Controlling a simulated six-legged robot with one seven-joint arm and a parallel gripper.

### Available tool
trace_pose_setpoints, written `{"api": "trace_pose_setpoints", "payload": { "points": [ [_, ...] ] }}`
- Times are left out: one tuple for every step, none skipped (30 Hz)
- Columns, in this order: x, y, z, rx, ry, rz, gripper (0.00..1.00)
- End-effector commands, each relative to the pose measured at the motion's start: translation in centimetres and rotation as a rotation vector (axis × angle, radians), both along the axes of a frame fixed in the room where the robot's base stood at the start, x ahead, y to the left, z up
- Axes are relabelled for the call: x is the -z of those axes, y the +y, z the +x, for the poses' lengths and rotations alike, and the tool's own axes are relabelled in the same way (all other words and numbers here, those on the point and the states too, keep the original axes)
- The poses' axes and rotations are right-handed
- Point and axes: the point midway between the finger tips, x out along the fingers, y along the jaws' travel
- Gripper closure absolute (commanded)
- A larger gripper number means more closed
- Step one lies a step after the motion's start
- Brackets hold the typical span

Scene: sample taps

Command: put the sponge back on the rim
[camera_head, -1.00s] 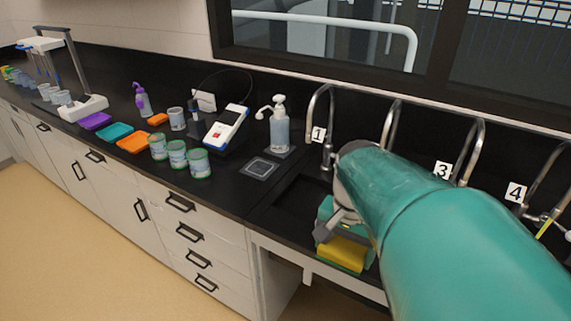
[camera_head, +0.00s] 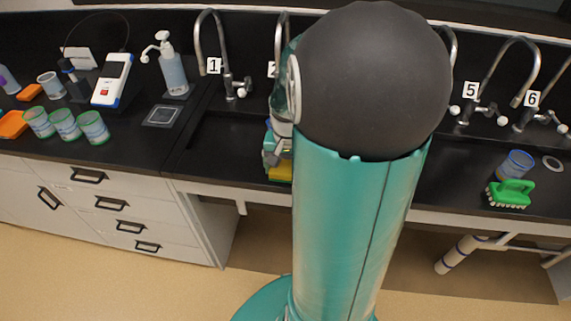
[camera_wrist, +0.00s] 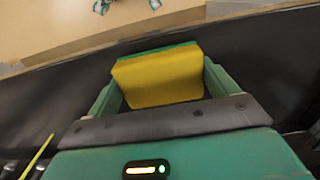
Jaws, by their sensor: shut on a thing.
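The sponge (camera_wrist: 158,78) is yellow with a thin green layer along its far edge. It sits between the two green fingers of my gripper (camera_wrist: 160,85) in the wrist view, and the gripper is shut on it. In the head view a yellow strip of the sponge (camera_head: 280,173) shows below my gripper (camera_head: 277,150), near the front rim (camera_head: 225,174) of the black sink. My own arm covers much of the gripper and the sink there. I cannot tell whether the sponge touches the rim.
Numbered taps line the back; tap 1 (camera_head: 212,50) is left of my arm. A soap dispenser (camera_head: 172,68) and several green-rimmed jars (camera_head: 93,127) stand left. A green brush (camera_head: 510,193) and a blue-rimmed beaker (camera_head: 515,165) are on the right.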

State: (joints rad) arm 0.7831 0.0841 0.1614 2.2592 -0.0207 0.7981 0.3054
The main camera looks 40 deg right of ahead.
Motion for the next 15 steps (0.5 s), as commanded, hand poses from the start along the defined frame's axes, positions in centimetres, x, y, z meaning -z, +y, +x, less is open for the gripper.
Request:
{"api": "trace_pose_setpoints", "payload": {
  "points": [
    [0.16,-0.03,-0.01,0.001,0.000,0.000,0.36],
    [0.15,-0.04,0.00,0.001,-0.001,-0.001,0.36],
    [0.11,-0.03,0.01,0.001,-0.001,-0.001,0.36],
    [0.10,-0.02,0.02,0.001,-0.001,-0.001,0.36],
    [0.10,-0.02,0.02,0.001,-0.001,-0.001,0.36],
    [0.09,-0.02,0.01,0.000,-0.001,-0.001,0.36],
    [0.11,-0.01,0.02,0.000,-0.001,-0.001,0.36],
    [0.18,0.00,0.01,0.000,-0.001,-0.001,0.36],
    [0.30,0.01,0.03,0.000,-0.001,-0.001,0.36],
    [0.39,0.02,0.04,0.000,-0.001,-0.001,0.36],
    [0.47,0.02,0.04,0.000,-0.001,-0.001,0.36],
    [0.41,0.00,0.05,0.000,-0.001,-0.002,0.07],
    [0.41,0.00,0.05,0.000,-0.001,-0.002,0.01],
    [0.40,0.01,0.04,0.000,-0.001,-0.002,0.00],
    [0.40,0.00,0.04,0.000,-0.001,-0.002,0.00]
  ]
}}
